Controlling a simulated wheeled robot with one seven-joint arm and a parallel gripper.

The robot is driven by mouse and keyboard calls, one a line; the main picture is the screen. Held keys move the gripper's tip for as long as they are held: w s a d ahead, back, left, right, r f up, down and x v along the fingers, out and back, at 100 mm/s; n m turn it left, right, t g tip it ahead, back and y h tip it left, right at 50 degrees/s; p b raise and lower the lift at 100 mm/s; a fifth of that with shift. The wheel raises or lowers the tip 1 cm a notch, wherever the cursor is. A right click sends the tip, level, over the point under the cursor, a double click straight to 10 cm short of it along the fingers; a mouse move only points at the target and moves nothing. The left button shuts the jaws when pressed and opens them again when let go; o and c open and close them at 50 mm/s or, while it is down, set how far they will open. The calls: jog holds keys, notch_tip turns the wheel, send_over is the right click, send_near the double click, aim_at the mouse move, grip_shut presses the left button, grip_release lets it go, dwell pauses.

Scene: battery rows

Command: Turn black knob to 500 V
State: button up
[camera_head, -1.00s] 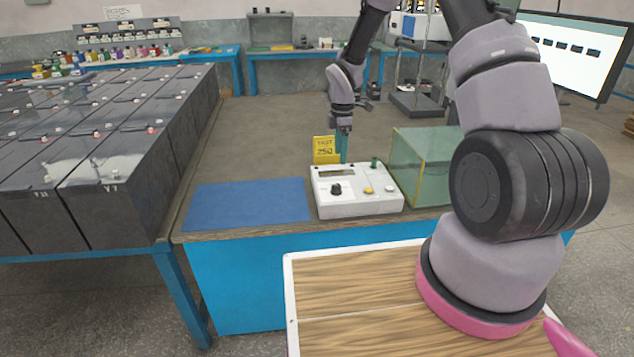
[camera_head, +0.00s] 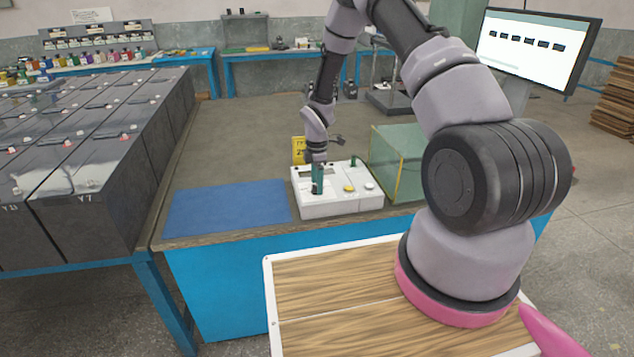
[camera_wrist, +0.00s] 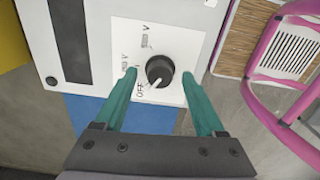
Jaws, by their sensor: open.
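The white tester box (camera_head: 345,199) stands on the table, and its top face also shows in the wrist view (camera_wrist: 103,62). Its black knob (camera_wrist: 159,69) has a white pointer line aimed toward the printed word OFF. The smaller scale print around it is hard to read. My gripper (camera_wrist: 165,75) is open, with one green finger on each side of the knob and a visible gap to it. In the head view my gripper (camera_head: 317,188) hangs over the left part of the box and hides the knob.
A yellow card (camera_head: 298,150) stands behind the box, its text partly hidden by my arm. A blue mat (camera_head: 228,207) lies to the left, and a greenish glass case (camera_head: 397,160) stands close at the right. Large black batteries (camera_head: 90,195) fill the far left.

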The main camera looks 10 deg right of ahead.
grip_shut()
jog(key=shift+m, duration=0.4)
jog(key=m, duration=0.4)
jog(key=shift+m, duration=0.4)
jog(key=m, duration=0.6)
jog(key=shift+r, duration=0.1)
jog(key=m, duration=0.6)
jog(key=shift+m, duration=0.3)
jog(key=m, duration=0.5)
jog(key=shift+m, duration=0.3)
